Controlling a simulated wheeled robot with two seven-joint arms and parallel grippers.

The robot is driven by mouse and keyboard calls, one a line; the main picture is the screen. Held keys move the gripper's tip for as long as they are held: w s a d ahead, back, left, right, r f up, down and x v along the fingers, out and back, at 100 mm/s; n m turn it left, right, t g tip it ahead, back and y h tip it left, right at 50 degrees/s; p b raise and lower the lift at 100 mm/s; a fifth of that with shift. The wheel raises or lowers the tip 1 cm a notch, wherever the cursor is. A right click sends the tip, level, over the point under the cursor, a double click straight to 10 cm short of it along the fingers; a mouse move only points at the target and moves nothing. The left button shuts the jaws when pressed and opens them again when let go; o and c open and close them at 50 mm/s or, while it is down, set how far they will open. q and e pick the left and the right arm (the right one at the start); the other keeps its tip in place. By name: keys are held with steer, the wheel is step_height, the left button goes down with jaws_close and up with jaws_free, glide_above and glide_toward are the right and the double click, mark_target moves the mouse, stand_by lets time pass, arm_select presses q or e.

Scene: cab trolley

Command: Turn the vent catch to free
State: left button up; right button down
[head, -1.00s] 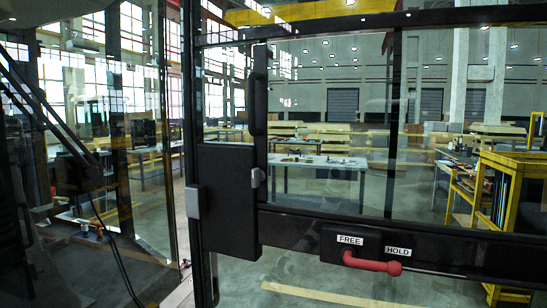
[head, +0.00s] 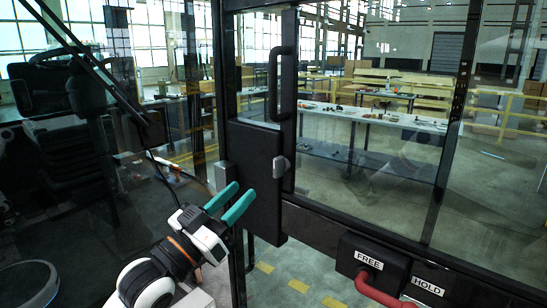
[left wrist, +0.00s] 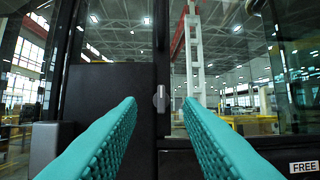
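The vent catch is a red handle (head: 375,291) on a black block (head: 350,243) on the door's crossbar. In the left wrist view the open fingers (left wrist: 160,103) show, with FREE (left wrist: 304,167) at lower right. My right gripper is not in view.
The black lock box (head: 262,170) with a grey latch stands on the door's edge, below a vertical grab handle (head: 283,80). Large glass panes fill the door. A workbench (head: 380,115) stands beyond the glass. A seat and thin bars show at left.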

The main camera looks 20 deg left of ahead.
mark_target(274, 161)
arm_select(q)
steer(key=p+x, duration=0.3)
steer(key=x, duration=0.5)
steer(key=shift+w+d+r, duration=0.1)
steer(key=shift+w+d, duration=0.1)
steer(key=shift+d, duration=0.05)
steer(key=shift+w+d+r, duration=0.15)
steer(key=shift+w, duration=0.35)
steer(key=shift+d, duration=0.1)
steer(key=shift+c, duration=0.4)
jaws_close()
